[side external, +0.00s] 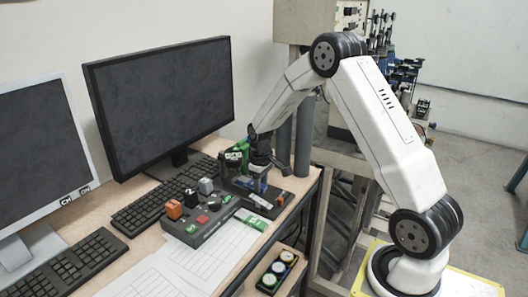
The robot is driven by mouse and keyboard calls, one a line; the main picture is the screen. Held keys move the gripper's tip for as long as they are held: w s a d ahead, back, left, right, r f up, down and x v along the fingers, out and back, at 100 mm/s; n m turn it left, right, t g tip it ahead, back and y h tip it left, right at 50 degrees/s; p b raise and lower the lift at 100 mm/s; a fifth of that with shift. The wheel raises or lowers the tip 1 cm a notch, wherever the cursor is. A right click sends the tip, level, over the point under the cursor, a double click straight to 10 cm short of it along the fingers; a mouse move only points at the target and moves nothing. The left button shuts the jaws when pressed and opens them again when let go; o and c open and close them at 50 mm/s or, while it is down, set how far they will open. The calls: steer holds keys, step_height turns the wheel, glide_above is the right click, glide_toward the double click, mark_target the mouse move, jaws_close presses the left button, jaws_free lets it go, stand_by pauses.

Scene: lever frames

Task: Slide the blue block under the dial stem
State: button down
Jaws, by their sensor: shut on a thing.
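The blue block (257,185) is small in the side external view, low at the dark base plate (285,191) on the desk. My gripper (260,171) points down right above it and is shut on it; the fingertips are small and partly merge with dark parts. A green and black fixture (239,152) stands just left of my gripper, at the back of the plate. It seems to be the dial stand. The dial stem cannot be made out, so I cannot tell the gap between it and the block.
A grey control box (203,222) with orange, black, grey and red parts stands in front left. A white and green piece (260,201) lies before the block. Keyboards, two monitors (165,95) and paper sheets (185,265) fill the left. A tray of round pieces (277,272) sits lower.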

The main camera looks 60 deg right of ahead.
steer(key=shift+w, duration=0.65)
stand_by(0.7)
jaws_free()
steer(key=shift+f, duration=0.1)
stand_by(0.5)
steer(key=shift+s+r, duration=0.5)
steer(key=shift+r, duration=0.15)
steer(key=shift+s+r, duration=0.45)
steer(key=shift+r, duration=0.2)
steer(key=shift+r, duration=0.15)
